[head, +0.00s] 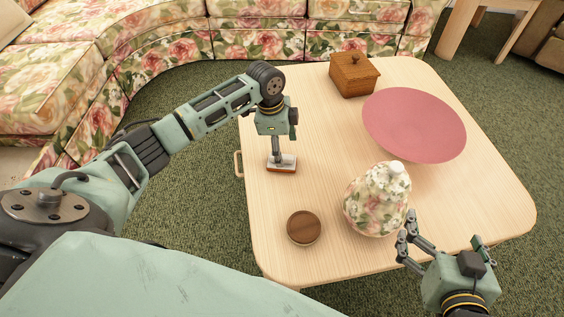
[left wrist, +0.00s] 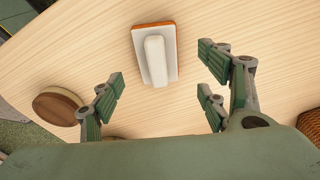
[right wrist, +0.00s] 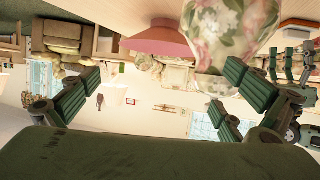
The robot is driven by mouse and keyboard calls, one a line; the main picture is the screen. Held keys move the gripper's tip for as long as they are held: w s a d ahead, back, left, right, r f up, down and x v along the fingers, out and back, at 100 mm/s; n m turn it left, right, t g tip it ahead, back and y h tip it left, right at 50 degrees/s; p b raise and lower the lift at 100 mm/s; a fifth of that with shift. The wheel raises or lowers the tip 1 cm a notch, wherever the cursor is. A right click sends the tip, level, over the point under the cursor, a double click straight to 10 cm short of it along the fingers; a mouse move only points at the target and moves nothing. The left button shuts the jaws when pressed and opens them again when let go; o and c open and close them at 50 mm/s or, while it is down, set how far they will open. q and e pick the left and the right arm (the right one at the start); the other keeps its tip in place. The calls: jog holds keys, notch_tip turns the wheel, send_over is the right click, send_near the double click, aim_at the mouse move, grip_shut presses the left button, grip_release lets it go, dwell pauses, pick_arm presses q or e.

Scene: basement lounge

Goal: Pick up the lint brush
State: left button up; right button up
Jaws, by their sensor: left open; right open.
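The lint brush (head: 284,168) lies on the light wooden table, near its left edge; it has a white body and handle and an orange-red rim. My left gripper (head: 276,150) hangs over it, pointing down, and partly covers it in the head view. In the left wrist view the brush (left wrist: 155,52) lies beyond the open, empty fingers (left wrist: 163,85), near the top of the picture. I cannot tell the exact height above it. My right gripper (head: 440,240) is open and empty at the table's near right side; its fingers (right wrist: 155,92) show in the right wrist view.
On the table (head: 345,135) stand a round wooden piece (head: 303,229), a floral jar (head: 376,205) near my right gripper, a wide pink bowl-like thing (head: 415,125) and a lidded wooden box (head: 354,78). A floral sofa (head: 255,38) runs behind. The table is clear around the brush.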

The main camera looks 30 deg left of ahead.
pick_arm(q)
notch_tip(320, 180, down, 4)
jog(key=shift+s+d+f+b, duration=0.15)
jog(key=shift+f+b, duration=0.05)
jog(key=shift+b, duration=0.65)
pick_arm(e)
notch_tip(320, 180, up, 9)
jog(key=w+a+t+y, duration=0.1)
jog(key=w+a+t, duration=0.1)
jog(key=t, duration=0.3)
jog(key=shift+w+r+y, duration=0.15)
jog(key=shift+w+y, duration=0.15)
jog(key=shift+y, duration=0.1)
pick_arm(q)
jog(key=shift+c, duration=0.2)
jog(key=c, duration=1.2)
jog(key=shift+c, duration=0.2)
jog(key=shift+r, duration=0.15)
